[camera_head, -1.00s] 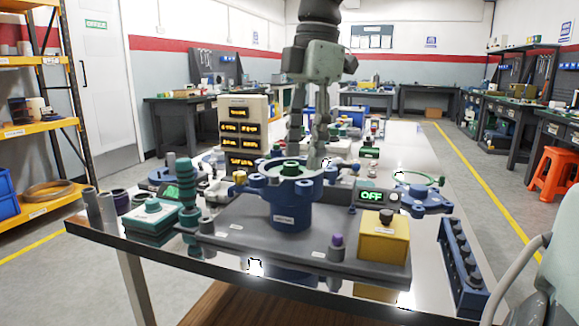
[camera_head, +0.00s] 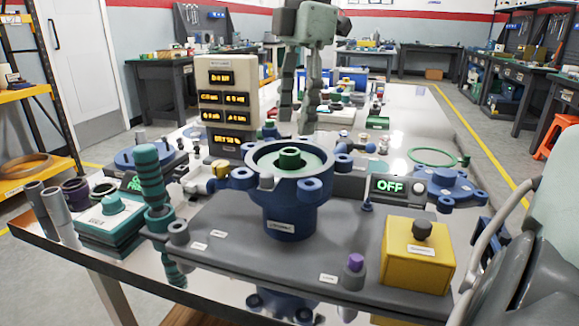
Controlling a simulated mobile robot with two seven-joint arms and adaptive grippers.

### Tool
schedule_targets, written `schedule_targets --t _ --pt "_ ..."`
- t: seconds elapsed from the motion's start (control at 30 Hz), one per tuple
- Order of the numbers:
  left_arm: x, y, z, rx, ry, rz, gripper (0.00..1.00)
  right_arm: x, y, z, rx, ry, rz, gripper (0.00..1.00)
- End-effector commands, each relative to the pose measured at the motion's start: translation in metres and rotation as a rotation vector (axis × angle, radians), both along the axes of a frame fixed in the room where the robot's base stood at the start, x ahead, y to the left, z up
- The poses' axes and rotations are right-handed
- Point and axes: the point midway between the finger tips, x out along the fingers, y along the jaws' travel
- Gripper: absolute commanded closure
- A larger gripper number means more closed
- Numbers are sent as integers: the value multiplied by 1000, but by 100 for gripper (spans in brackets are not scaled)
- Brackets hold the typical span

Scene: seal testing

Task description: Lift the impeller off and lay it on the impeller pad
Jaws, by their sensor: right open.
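The blue pump housing (camera_head: 291,215) stands upright on a grey base plate. A pale green disc with a darker green hub (camera_head: 290,158), seemingly the impeller, sits inside its open top. My right gripper (camera_head: 298,122) hangs with fingers down, beyond the housing and above the hub in the picture. Its two fingers are apart with nothing between them. I cannot tell which flat piece is the impeller pad. My left gripper is out of view.
A yellow box (camera_head: 417,262) and a purple-topped post (camera_head: 354,270) stand at the plate's front right. A ribbed teal column (camera_head: 152,180) rises at left. A label tower (camera_head: 226,105) stands behind left.

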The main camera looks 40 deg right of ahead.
Motion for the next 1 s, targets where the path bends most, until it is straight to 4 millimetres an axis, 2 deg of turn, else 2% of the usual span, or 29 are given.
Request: schedule_targets --t 0.3,0.4,0.67,1.0 --pt "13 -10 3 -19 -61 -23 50 2 6 -45 1 3 1 47" --pt "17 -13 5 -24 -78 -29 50 2 8 -54 2 3 0 47" --pt "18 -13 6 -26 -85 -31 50 3 8 -57 0 0 0 47" --pt "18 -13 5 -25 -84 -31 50 3 8 -56 0 0 0 88"
